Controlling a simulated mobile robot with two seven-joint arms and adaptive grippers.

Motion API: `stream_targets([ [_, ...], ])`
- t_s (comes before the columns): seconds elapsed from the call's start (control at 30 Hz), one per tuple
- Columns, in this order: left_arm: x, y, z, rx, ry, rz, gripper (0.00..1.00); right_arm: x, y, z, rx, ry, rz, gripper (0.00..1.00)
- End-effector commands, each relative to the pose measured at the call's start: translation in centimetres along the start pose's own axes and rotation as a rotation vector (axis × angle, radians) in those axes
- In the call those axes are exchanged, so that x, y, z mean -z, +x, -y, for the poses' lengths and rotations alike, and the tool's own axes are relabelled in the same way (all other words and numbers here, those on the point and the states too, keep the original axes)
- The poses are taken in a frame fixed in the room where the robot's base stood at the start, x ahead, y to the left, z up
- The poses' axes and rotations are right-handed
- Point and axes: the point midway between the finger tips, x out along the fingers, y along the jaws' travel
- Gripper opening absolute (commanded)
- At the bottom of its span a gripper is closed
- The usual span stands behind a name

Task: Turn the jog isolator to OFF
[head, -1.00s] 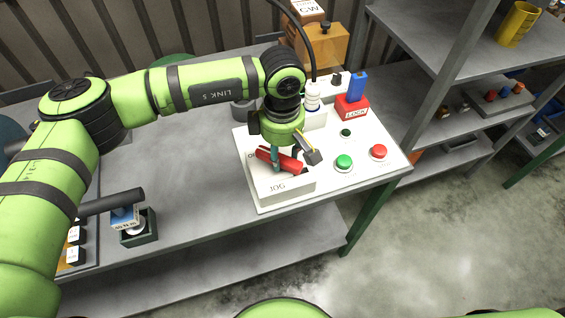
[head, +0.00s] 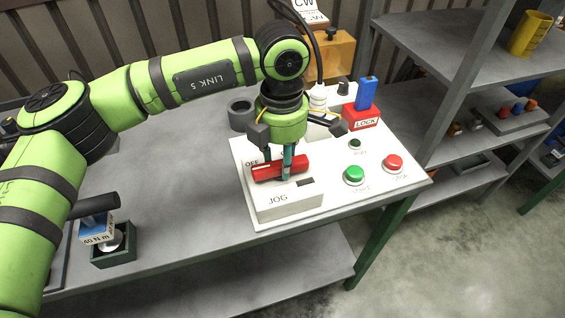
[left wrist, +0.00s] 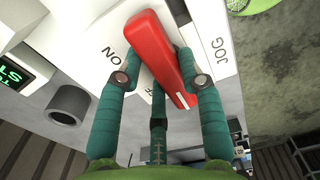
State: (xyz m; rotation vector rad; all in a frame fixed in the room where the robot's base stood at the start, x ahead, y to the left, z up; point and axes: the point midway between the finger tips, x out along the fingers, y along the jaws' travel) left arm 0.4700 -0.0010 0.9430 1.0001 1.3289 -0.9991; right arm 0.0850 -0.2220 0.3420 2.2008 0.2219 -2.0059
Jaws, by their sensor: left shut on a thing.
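The jog isolator is a red bar handle (head: 298,165) on a white box (head: 285,206) marked JOG, at the left of the white control panel (head: 340,205). The handle lies nearly level in the head view, its right end slightly higher. Its left end is just below the OFF label. My left gripper (head: 280,160) points down from above, its teal fingers shut around the handle. In the left wrist view, fingers flank the red handle (left wrist: 160,50), with another finger behind. The ON lettering is left of it; the OFF lettering is mostly hidden. My right gripper is out of view.
On the panel are a green button (head: 354,174), a red button (head: 393,162) and a red LOCK block (head: 362,117) with a blue top. A dark green holder (head: 114,247) is at the left. The middle bench (head: 185,200) is clear.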

Motion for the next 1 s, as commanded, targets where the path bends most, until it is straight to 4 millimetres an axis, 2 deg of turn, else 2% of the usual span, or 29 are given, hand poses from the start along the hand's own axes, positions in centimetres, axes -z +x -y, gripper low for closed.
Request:
stream_targets([
  [0.63,0.07,0.07,0.02,0.002,-0.052,-0.002,0.05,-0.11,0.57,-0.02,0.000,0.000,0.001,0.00],
  [0.67,0.07,0.07,0.02,0.002,-0.052,-0.002,0.46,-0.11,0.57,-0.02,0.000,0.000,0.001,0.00],
  [0.7,0.07,0.07,0.02,0.002,-0.053,-0.002,0.62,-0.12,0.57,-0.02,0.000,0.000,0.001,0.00],
  [1.0,0.04,0.01,0.00,0.001,-0.049,-0.001,0.62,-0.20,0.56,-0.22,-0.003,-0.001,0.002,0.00],
])
